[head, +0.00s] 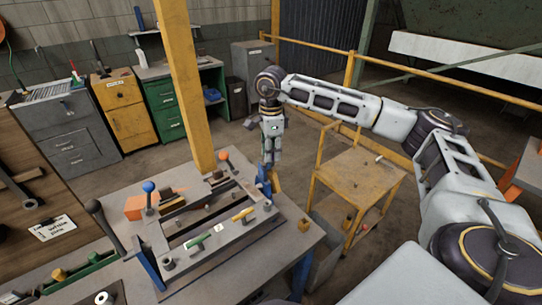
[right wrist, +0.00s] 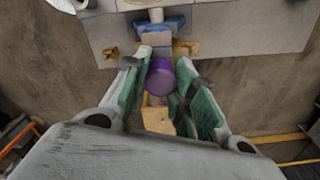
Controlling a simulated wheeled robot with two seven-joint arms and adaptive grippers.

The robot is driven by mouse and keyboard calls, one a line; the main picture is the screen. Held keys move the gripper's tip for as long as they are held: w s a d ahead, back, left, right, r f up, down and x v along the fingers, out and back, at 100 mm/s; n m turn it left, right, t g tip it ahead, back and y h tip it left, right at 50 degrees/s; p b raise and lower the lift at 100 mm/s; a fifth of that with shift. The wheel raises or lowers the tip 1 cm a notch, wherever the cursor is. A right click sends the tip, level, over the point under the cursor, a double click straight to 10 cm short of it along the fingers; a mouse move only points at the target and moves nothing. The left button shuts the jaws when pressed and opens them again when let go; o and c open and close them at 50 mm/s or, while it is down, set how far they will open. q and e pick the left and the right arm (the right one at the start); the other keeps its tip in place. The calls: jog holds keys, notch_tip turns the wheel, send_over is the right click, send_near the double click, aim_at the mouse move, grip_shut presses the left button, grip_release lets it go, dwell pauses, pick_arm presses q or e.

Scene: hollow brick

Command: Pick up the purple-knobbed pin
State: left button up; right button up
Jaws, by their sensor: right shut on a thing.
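The purple knob of the pin (right wrist: 160,77) sits between the green-padded fingers of my right gripper (right wrist: 163,62) in the right wrist view. The gripper is shut on it. The pin's shaft is hidden below the knob. In the head view my right gripper (head: 269,160) points down near the far right corner of the workbench, and its fingers hide the pin. A blue part (head: 264,186) at the bench edge is just below the gripper. My left gripper is not in view.
The workbench (head: 290,238) carries a metal fixture with a green-handled and a yellow-handled piece, plus upright levers with blue and orange knobs. A yellow post (head: 181,80) rises behind it. A yellow stand (head: 357,178) is to the right. Open floor lies behind the bench.

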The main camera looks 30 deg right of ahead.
jog(key=shift+r, duration=0.1)
jog(key=shift+r+b, duration=0.75)
jog(key=shift+r, duration=4.2)
